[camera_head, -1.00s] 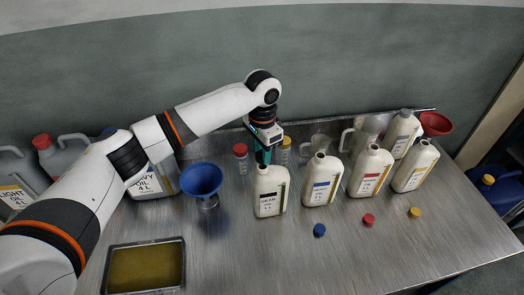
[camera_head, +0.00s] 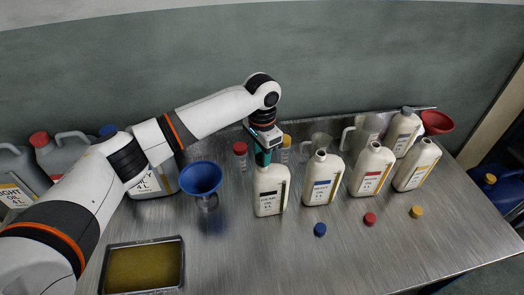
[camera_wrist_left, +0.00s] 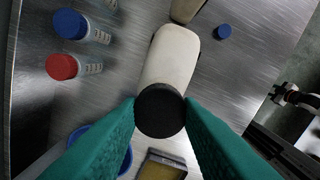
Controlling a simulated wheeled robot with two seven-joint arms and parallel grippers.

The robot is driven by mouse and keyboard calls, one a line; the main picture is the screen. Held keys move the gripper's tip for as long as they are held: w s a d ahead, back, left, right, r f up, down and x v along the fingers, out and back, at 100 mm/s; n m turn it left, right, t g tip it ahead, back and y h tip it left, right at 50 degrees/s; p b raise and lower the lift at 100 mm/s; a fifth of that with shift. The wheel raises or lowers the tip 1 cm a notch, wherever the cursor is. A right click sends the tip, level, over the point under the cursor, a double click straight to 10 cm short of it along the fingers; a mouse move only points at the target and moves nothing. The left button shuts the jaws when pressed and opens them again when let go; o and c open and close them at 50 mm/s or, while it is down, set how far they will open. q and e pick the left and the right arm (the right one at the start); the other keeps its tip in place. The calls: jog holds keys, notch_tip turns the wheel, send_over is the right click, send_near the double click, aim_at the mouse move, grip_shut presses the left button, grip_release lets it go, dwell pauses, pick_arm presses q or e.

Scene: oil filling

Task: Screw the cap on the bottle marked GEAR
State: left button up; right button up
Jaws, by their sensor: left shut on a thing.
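The white bottle marked GEAR (camera_head: 270,200) stands upright on the metal table, with a black stripe on its label. My left gripper (camera_head: 263,160) points down over its neck. In the left wrist view its green fingers (camera_wrist_left: 160,112) are shut on a round black cap (camera_wrist_left: 160,110). The white bottle body (camera_wrist_left: 171,58) shows just beyond the cap. The cap is over the bottle's mouth; whether it is seated cannot be told. In the head view the fingers hide the cap and the mouth.
White bottles with blue (camera_head: 322,185), red (camera_head: 370,175) and yellow (camera_head: 412,172) marks stand to the right. Loose blue (camera_head: 320,230), red (camera_head: 369,219) and yellow (camera_head: 416,212) caps lie in front. A blue funnel (camera_head: 201,178) and an oil tray (camera_head: 144,268) are left.

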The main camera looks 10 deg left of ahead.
pick_arm(q)
jog(key=shift+f, duration=0.1)
jog(key=shift+f+p, duration=0.35)
jog(key=shift+f, duration=0.4)
dwell(0.7)
jog(key=shift+f, duration=0.2)
dwell(0.3)
jog(key=o, duration=1)
jog(key=shift+r, duration=0.1)
